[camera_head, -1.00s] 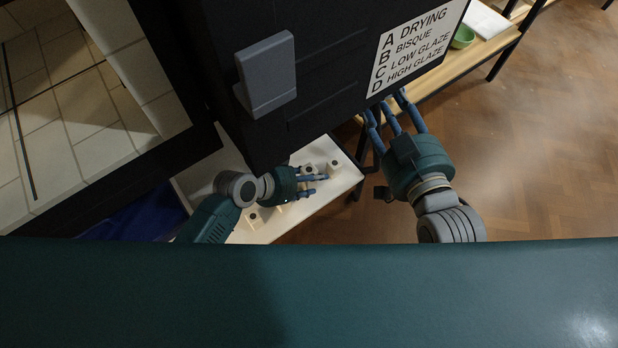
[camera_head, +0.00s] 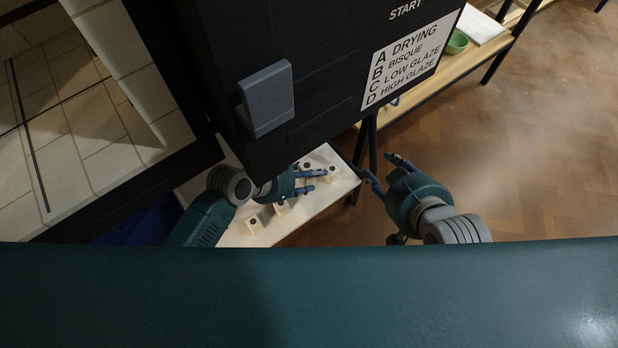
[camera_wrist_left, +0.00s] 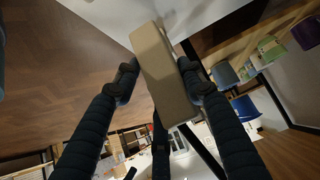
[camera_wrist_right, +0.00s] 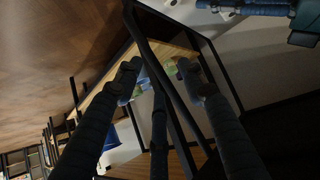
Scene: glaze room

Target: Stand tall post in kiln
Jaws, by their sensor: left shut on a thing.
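My left gripper (camera_head: 318,181) reaches over a low white table (camera_head: 240,236) beside the kiln. In the left wrist view its fingers are shut on a long beige post (camera_wrist_left: 163,72). I cannot pick out this post clearly in the head view. Small cream posts with dark holes, one of them here (camera_head: 253,225), stand on the table around the gripper. The kiln's pale brick interior (camera_head: 85,125) shows at the left of the head view. My right gripper (camera_head: 378,166) is open and empty, right of the black control box; the right wrist view also shows its fingers apart (camera_wrist_right: 157,75).
The black control box (camera_head: 330,60) with a grey bracket (camera_head: 267,97) and a white programme label (camera_head: 410,60) juts out above my left gripper. A wooden bench (camera_head: 475,55) with a green bowl (camera_head: 456,42) stands at the upper right. The floor (camera_head: 520,160) at right is open.

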